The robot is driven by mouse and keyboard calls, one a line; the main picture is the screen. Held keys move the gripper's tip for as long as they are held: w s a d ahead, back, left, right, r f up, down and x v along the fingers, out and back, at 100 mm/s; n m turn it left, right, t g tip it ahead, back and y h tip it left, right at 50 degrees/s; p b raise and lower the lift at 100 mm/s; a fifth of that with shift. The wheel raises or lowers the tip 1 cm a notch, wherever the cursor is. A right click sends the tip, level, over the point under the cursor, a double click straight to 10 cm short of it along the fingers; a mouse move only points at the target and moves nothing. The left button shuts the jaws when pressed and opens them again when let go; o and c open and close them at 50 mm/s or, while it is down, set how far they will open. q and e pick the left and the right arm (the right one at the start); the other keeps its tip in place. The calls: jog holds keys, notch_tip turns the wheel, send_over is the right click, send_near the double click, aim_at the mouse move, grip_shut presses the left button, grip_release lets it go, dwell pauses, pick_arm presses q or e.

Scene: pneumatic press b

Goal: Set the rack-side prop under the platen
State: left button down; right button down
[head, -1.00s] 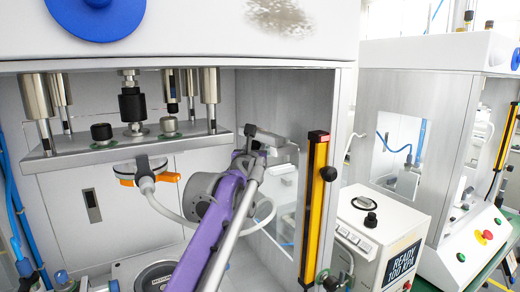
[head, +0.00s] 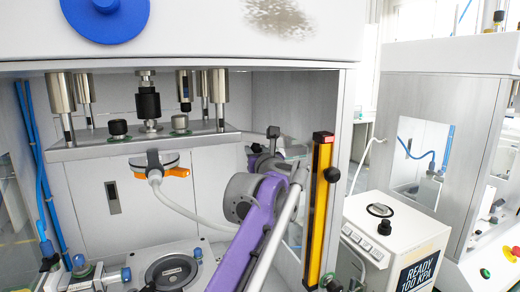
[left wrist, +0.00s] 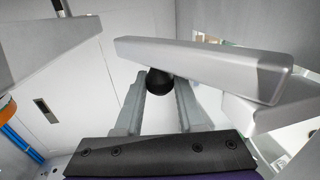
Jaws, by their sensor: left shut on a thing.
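The platen (head: 220,137) is a grey metal plate hung from silver posts inside the press. My left gripper (left wrist: 158,95) is shut on the prop (left wrist: 200,66), a silver bar with a black round end between the fingers in the left wrist view. In the head view my left gripper (head: 258,150) is right of the platen's right end, near the press's right inner wall. The prop's black tip (head: 272,132) shows there, but my arm hides much of it. The prop appears to be beside the platen, not under it. My right gripper is out of view.
A round base fixture (head: 172,270) sits below, with room between. A yellow light bar (head: 320,210) stands at the opening's right edge. A pale block (left wrist: 262,110) shows right in the wrist view.

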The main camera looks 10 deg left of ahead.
pick_arm(q)
jog(key=shift+s+a+r+n+g+y+p, duration=0.1)
jog(key=shift+s+n+g+y+p, duration=0.55)
jog(key=shift+n+y, duration=0.4)
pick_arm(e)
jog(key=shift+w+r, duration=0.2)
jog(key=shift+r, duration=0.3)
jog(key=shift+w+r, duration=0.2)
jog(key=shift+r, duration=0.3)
pick_arm(q)
jog(key=shift+s+y, duration=0.1)
jog(key=shift+y, duration=0.15)
jog(key=c, duration=0.8)
grip_release()
jog(key=b+v, duration=0.1)
jog(key=v, duration=0.9)
jog(key=shift+s+d, duration=0.3)
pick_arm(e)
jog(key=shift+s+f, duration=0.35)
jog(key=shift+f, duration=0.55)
